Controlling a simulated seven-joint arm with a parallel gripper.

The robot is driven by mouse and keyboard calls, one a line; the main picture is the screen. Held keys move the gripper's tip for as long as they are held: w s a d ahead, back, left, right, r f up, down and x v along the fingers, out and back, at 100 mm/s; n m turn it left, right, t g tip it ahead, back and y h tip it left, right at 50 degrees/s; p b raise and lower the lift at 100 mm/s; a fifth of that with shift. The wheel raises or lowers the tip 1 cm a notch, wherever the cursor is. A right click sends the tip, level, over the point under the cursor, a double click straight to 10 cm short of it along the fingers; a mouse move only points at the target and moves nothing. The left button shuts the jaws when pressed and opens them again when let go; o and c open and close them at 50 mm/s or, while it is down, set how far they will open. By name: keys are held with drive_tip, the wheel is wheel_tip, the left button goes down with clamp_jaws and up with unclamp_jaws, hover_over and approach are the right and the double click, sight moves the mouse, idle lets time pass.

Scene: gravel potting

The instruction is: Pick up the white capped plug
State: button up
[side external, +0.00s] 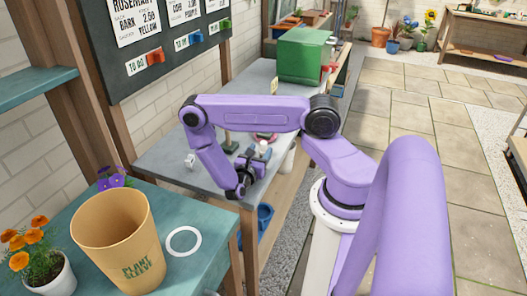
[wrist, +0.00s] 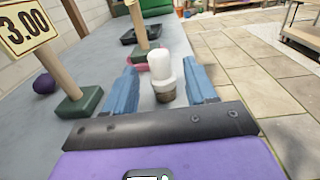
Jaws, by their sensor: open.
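The white capped plug (wrist: 161,65) stands upright on the grey bench in the wrist view, with a white top and a darker brownish lower part. My gripper (wrist: 160,74) is open, its two blue fingers apart on the left and right of the plug. A gap shows on each side, so I see no grip on it. In the side external view my gripper (side external: 252,158) is low over the bench's front edge, and a small white top, probably the plug (side external: 264,146), shows beside the fingers.
A price sign on a wooden post with a green base (wrist: 80,101) stands left of my gripper. A purple ball (wrist: 43,84), a pink item (wrist: 136,64) and a dark tray (wrist: 141,34) are on the bench. A tan plant sleeve (side external: 118,240) stands on the teal table.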

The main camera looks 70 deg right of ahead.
sight(262, 148)
drive_tip(key=shift+d, duration=1.9)
drive_tip(key=shift+c, duration=0.3)
drive_tip(key=c, duration=0.9)
drive_tip(key=shift+c, duration=0.2)
drive_tip(key=shift+r, duration=0.1)
